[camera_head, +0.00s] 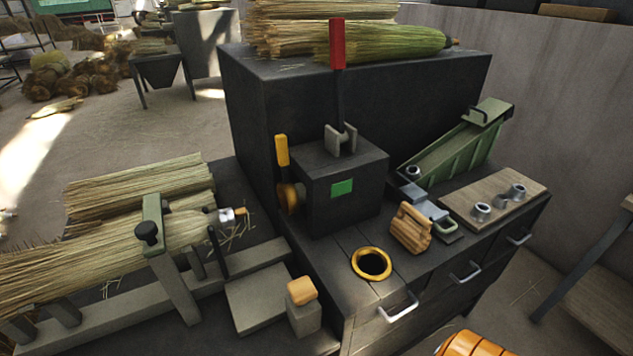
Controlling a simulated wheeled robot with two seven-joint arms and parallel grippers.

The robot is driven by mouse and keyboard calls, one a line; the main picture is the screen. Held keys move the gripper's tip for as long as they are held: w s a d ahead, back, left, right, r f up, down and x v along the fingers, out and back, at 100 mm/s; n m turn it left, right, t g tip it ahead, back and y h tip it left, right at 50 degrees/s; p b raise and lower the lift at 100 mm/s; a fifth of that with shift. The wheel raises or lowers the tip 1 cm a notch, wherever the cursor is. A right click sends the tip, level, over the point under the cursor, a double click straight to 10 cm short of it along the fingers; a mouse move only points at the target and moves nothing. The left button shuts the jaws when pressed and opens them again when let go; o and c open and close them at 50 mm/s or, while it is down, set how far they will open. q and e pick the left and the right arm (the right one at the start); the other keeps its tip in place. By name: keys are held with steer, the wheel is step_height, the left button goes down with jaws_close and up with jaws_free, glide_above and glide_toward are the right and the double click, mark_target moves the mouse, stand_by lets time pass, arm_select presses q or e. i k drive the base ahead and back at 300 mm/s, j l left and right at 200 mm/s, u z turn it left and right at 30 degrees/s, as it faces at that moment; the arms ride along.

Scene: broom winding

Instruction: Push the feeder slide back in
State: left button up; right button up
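The feeder is a sloped green chute (455,152) on the right of the dark bench. The slide sticks out from under the chute toward the bench's front edge. A small metal ferrule (412,172) sits at the chute's low end. Neither of my grippers is in view, so nothing is seen touching the slide.
A wooden block with finger grooves (411,229) stands close left of the slide. A wooden board (495,205) with metal ferrules lies right of it. A yellow-rimmed hole (371,264) and a dark box with a red lever (338,44) are further left.

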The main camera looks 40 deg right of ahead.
mark_target(414, 195)
steer(key=z, duration=2.3)
